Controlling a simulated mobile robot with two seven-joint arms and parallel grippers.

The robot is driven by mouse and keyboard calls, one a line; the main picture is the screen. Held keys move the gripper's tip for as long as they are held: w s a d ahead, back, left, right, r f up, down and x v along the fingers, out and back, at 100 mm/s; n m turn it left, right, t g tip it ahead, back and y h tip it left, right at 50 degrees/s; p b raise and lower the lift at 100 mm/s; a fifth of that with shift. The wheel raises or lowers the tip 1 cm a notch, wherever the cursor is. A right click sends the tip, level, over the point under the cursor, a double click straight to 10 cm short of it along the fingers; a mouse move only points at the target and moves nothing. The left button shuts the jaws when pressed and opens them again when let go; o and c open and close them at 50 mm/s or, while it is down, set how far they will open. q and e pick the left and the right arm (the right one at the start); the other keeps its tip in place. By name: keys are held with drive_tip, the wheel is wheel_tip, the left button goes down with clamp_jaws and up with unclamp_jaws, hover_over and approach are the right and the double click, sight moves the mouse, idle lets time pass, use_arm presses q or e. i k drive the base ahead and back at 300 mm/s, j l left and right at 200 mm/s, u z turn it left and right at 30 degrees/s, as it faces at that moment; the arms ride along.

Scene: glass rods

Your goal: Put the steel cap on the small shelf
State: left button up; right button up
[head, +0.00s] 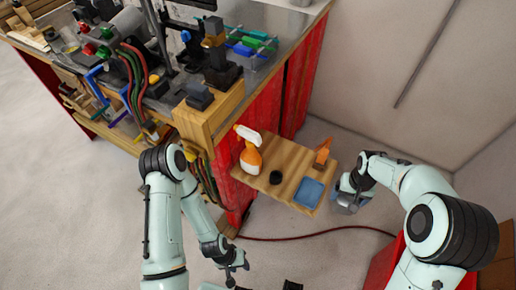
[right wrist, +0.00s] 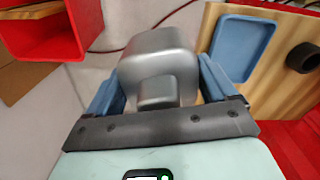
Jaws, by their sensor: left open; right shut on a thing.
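The steel cap (right wrist: 158,60) is a rounded silver-grey piece with a smaller raised block on it. My right gripper (right wrist: 155,95) is shut on it, one blue finger on each side. In the head view the right gripper (head: 350,192) holds the cap (head: 346,204) just right of the small shelf, apart from it in the picture. The small shelf (head: 291,162) is a wooden board beside the red workbench; part of it also shows in the right wrist view (right wrist: 283,75). My left gripper (head: 236,265) is open and empty, low in the head view, away from the shelf.
On the shelf are a blue tray (head: 308,193), a black cup (head: 276,177), an orange-and-white spray bottle (head: 249,158) and an orange item (head: 323,153). The middle of the board is bare. A red bin (right wrist: 60,25) stands nearby. A red hose (head: 320,232) lies on the floor.

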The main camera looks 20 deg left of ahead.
sight(263, 149)
drive_tip(key=i+u, duration=0.1)
drive_tip(key=u, duration=0.25)
drive_tip(key=i+l+u, duration=0.1)
drive_tip(key=u, duration=0.2)
drive_tip(key=i+l+u, duration=0.1)
drive_tip(key=u, duration=0.25)
drive_tip(key=l+u, duration=0.65)
drive_tip(key=l, duration=0.1)
